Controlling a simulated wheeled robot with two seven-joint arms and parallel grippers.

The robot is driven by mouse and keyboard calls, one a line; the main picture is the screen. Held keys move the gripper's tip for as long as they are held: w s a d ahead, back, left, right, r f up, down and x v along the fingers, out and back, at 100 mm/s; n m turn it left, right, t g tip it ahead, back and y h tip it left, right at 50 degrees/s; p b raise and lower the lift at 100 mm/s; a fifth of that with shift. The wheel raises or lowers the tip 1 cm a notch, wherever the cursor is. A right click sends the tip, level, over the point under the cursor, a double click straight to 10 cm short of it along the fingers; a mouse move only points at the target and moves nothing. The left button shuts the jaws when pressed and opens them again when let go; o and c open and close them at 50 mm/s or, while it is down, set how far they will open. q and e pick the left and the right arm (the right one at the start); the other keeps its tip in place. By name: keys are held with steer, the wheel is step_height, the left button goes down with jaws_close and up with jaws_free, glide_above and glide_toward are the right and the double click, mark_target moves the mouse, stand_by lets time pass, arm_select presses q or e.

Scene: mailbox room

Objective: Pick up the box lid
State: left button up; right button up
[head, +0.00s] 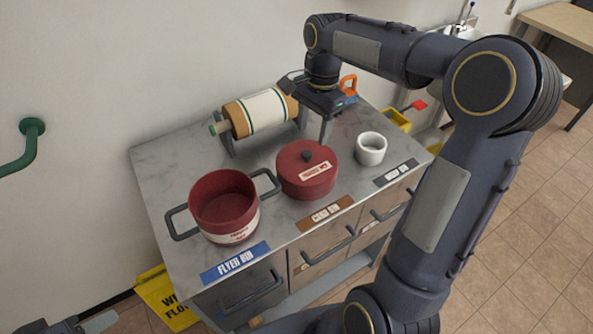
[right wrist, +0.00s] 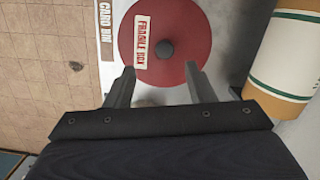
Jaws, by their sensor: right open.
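The box lid (head: 296,158) is round and red with a small dark knob and a white label, on a low red round box (head: 308,188) at the middle of the cabinet top. The right wrist view shows the lid (right wrist: 185,25) from above, its label reading "FRAGILE BOX". My right gripper (head: 326,133) points down just behind and above the lid. Its two open fingers (right wrist: 160,71) are empty, with the knob ahead of and between them in the wrist view. A grey part, apparently my left gripper (head: 88,325), shows at the bottom left, mostly cut off.
An open red pot (head: 243,217) with two grey handles stands left of the box. A white cup (head: 371,149) stands to the right. A striped roll on a stand (head: 262,113) is behind. A yellow floor sign (head: 163,298) stands by the cabinet.

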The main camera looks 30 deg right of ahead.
mark_target(307, 153)
steer(key=f, duration=0.5)
steer(key=a+f, duration=0.1)
steer(key=f, duration=0.1)
steer(key=shift+w+f, duration=0.15)
steer(key=shift+w, duration=0.1)
jaws_close()
